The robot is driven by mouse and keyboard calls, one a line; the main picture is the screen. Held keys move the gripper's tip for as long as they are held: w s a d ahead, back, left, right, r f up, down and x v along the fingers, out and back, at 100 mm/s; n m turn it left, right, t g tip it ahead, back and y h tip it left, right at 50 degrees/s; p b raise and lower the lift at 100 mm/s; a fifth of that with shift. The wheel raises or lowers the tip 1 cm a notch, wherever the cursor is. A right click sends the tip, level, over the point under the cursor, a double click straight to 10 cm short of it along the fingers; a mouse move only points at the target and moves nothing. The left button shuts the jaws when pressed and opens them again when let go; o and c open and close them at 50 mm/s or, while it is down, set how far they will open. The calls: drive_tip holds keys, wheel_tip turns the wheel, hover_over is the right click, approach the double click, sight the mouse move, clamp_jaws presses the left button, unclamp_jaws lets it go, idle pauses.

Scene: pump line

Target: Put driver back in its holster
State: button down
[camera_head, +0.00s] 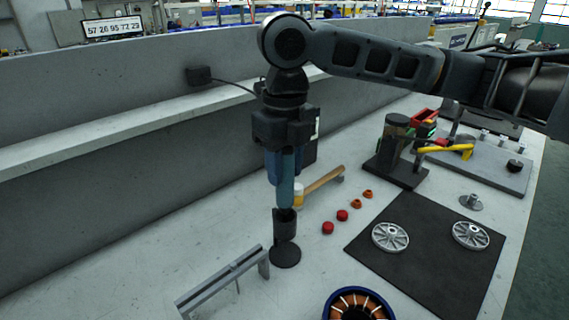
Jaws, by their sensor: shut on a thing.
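My gripper (284,158) points straight down and is shut on the driver (286,192), whose blue-grey body hangs upright below the fingers. The holster (285,228) is a dark upright cup on a round black base (285,256), standing on the light workbench. The driver is directly above the holster, and its lower end meets the cup's mouth in this view. I cannot tell how far the lower end is inside the cup. The driver's upper part is hidden by my gripper.
A grey rail stand (225,283) is front left of the holster. A wooden-handled hammer (322,180) and red caps (342,215) lie to its right. A blue-rimmed coil ring (357,292) is at the front, beside a black mat (425,265). The wall ledge (120,125) runs behind.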

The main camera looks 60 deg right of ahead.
sight(285, 199)
drive_tip(key=shift+f+b, duration=2.9)
drive_tip(key=shift+f, duration=1.1)
drive_tip(key=shift+c, duration=2)
unclamp_jaws()
drive_tip(key=shift+r, duration=0.1)
drive_tip(key=shift+r+p, duration=2.4)
drive_tip(key=shift+r, duration=0.5)
drive_tip(key=shift+r, duration=0.1)
